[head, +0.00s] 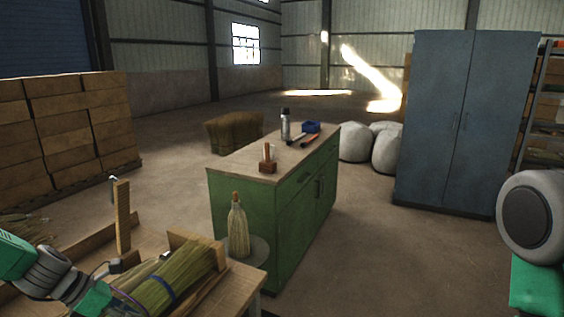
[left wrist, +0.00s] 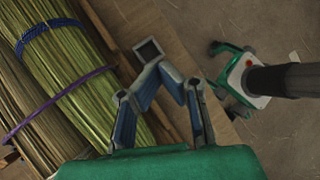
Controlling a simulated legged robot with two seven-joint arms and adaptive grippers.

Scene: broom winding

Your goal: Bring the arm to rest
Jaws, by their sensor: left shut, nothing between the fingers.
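My left arm comes in from the lower left of the head view, beside the workbench (head: 236,290). My left gripper shows in the left wrist view (left wrist: 178,80); its fingers are drawn together with nothing between them. It is over the bench edge, to the right of a bundle of broom straw (left wrist: 75,75) with a blue and a purple band. The bundle also lies on the bench in the head view (head: 175,280). My right arm shows only in part at the right edge; its gripper is out of view.
A green cabinet (head: 245,215) with a wooden top carries a mallet (head: 268,160), a flask (head: 285,124) and other tools. A finished broom head (head: 238,228) stands before it.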

